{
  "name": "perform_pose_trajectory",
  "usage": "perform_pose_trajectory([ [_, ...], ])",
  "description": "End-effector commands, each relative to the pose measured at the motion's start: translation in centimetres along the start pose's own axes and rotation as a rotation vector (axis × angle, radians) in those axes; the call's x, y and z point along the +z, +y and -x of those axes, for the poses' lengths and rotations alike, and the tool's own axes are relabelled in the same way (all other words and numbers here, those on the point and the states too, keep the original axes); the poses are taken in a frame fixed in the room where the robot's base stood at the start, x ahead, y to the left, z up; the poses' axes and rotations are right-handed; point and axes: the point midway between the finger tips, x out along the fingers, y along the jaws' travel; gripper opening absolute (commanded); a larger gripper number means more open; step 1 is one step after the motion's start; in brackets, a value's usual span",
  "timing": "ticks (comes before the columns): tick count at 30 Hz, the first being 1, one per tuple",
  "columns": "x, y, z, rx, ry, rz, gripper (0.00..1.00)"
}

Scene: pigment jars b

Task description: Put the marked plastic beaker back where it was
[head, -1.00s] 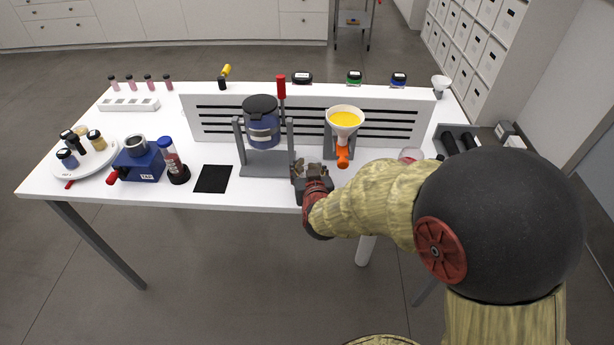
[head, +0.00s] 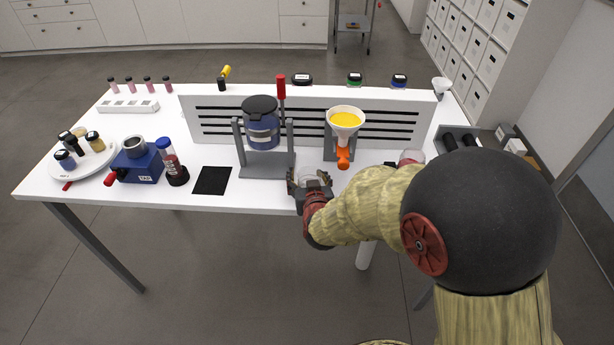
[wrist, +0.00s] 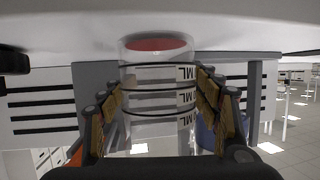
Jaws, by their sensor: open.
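The marked plastic beaker (wrist: 158,75) is clear, with dark rings and "ML" lettering, and a red disc shows at its base end in the wrist view. The wrist view looks upside down, with the white tabletop along its top. The beaker stands between the two spread fingers of my gripper (wrist: 160,108), and some gap shows at the left finger. The beaker shows only faintly there, between the fingers.
A blue jar (head: 262,130) in a grey stand is behind and left of my gripper. A funnel with yellow powder (head: 346,118) is behind and right. A black mat (head: 212,180) lies left. Another clear vessel (head: 411,156) stands right, partly behind my arm.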

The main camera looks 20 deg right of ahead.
Motion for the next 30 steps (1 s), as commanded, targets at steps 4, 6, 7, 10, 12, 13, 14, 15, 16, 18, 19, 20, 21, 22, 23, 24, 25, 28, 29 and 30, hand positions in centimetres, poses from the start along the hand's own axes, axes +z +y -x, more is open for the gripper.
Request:
perform_pose_trajectory([
  [4, 0.0, 0.0, 0.0, 0.000, 0.000, 0.000, 0.65],
  [6, 0.0, 0.0, 0.0, 0.000, 0.000, 0.000, 0.65],
  [7, 0.0, 0.0, 0.0, 0.000, 0.000, 0.000, 0.65],
  [10, -0.1, 0.0, 0.0, 0.000, 0.000, 0.000, 0.65],
  [12, -0.4, 0.0, 0.2, 0.000, 0.000, 0.000, 0.65],
  [13, -0.5, 0.0, 0.4, 0.000, 0.000, 0.000, 0.65],
  [14, -0.5, 0.0, 0.8, -0.001, 0.001, 0.000, 0.65],
  [15, -0.6, 0.0, 1.4, -0.001, 0.001, 0.000, 0.65],
  [16, -0.5, 0.0, 1.9, -0.001, 0.000, 0.000, 0.65],
  [18, -0.6, -0.1, 3.3, -0.002, 0.001, 0.001, 0.65],
  [19, -0.6, -0.1, 3.9, -0.003, 0.001, 0.001, 0.65],
  [20, -0.7, -0.1, 4.6, -0.002, 0.002, 0.001, 0.65],
  [21, -0.7, -0.1, 5.5, -0.002, 0.002, 0.000, 0.65],
  [22, -0.7, -0.1, 6.1, -0.002, 0.002, 0.001, 0.65],
  [23, -0.7, -0.1, 6.7, -0.003, 0.002, 0.001, 0.65],
  [24, -0.6, -0.1, 7.5, -0.002, 0.001, 0.000, 0.65],
  [25, -0.7, -0.1, 8.1, -0.002, 0.002, 0.000, 0.65],
  [28, -0.6, -0.1, 9.8, -0.002, 0.002, 0.000, 0.65],
  [29, -0.6, -0.1, 10.2, -0.002, 0.001, 0.001, 0.65],
  [30, -0.6, -0.1, 10.7, -0.002, 0.002, 0.001, 0.65],
])
